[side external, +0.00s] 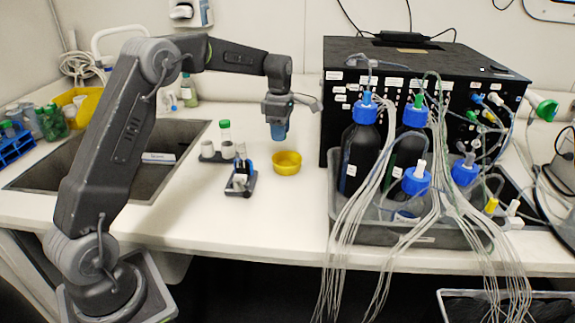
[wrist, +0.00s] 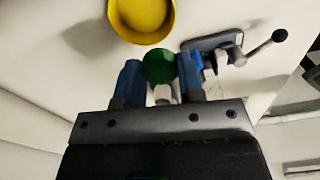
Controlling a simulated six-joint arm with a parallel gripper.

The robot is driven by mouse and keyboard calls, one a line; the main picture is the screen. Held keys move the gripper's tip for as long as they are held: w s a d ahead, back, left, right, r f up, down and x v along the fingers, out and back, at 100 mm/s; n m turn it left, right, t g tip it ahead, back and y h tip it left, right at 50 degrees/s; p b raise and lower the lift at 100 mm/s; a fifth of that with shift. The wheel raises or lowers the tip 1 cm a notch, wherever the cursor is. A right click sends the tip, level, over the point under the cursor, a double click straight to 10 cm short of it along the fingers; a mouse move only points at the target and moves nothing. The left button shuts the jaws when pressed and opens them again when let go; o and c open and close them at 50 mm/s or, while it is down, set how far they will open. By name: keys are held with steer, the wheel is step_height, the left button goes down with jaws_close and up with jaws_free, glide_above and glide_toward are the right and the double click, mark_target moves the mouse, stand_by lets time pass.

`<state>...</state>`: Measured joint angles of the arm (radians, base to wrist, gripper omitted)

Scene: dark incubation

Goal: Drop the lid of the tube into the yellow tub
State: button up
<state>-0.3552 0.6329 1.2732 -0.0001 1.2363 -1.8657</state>
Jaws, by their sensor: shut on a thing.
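My gripper (side external: 279,130) hangs over the white bench, just above and slightly left of the yellow tub (side external: 287,164). In the wrist view its blue fingers (wrist: 160,75) are shut on the round green lid (wrist: 158,67). The side view does not clearly show the lid between the fingers. The yellow tub also shows in the wrist view (wrist: 150,36), ahead of the fingertips; its visible inside looks empty. A small dark holder (side external: 238,184) with a blue part and a pale tube (side external: 240,160) stands left of the tub.
A sink (side external: 120,165) lies further left. A black box (side external: 440,80) and blue-capped bottles (side external: 360,145) with tubing stand to the right.

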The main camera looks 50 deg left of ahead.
mark_target(291, 154)
steer(key=shift+m, duration=0.9)
steer(key=shift+w+d+f, duration=0.25)
steer(key=shift+w+f, duration=0.15)
steer(key=shift+f, duration=0.95)
steer(key=shift+w+d+f, duration=0.2)
steer(key=shift+w+f, duration=0.25)
steer(key=shift+f, duration=0.9)
steer(key=shift+w+d+f, duration=0.25)
steer(key=shift+w+f, duration=0.15)
steer(key=shift+f, duration=0.95)
steer(key=o, duration=1)
steer(key=shift+c, duration=0.2)
steer(key=shift+r, duration=0.1)
step_height(291, 154, up, 14)
